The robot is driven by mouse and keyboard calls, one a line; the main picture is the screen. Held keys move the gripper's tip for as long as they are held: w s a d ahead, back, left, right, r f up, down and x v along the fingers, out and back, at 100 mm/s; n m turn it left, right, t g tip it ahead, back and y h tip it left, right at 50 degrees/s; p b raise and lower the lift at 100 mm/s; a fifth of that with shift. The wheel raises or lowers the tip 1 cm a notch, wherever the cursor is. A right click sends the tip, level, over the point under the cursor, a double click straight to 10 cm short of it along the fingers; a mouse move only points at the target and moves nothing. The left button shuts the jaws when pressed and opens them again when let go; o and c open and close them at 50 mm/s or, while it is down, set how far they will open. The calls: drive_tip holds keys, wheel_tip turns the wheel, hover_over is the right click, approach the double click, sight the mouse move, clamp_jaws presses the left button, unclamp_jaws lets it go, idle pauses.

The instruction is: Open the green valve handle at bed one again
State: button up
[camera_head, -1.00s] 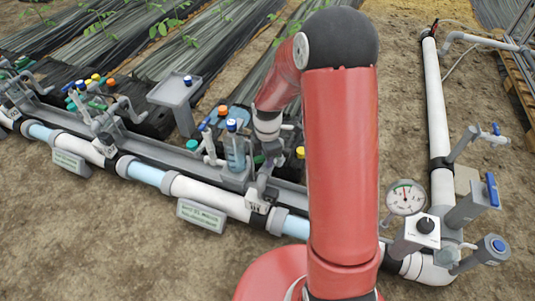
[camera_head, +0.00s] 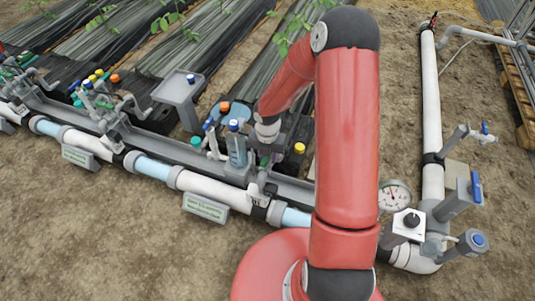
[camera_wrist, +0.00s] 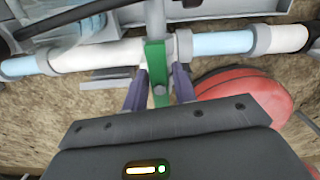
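The green valve handle (camera_wrist: 157,72) stands upright in the middle of the wrist view, in front of the white and pale-blue pipe. My gripper (camera_wrist: 160,76) has one purple-grey finger on each side of it. The left finger is close against the handle; a narrow gap shows on the right, so the fingers look open around it. In the head view a bit of the green handle (camera_head: 265,161) shows by my gripper (camera_head: 262,168), at the main pipe. My red arm hides part of this area.
A label plate (camera_head: 205,207) hangs in front of the pipe. Blue- and orange-capped bottles (camera_head: 237,150) stand just left of my gripper, with a yellow-capped one (camera_head: 299,160) to its right. A gauge (camera_head: 393,197) and selector knob box (camera_head: 410,224) stand right of my arm.

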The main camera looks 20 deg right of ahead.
drive_tip(key=o, duration=0.3)
drive_tip(key=shift+o, duration=0.2)
wheel_tip(320, 180, up, 6)
drive_tip(key=p, duration=0.5)
drive_tip(key=shift+f+p, duration=0.1)
drive_tip(key=shift+p, duration=0.3)
drive_tip(key=shift+r, duration=2.1)
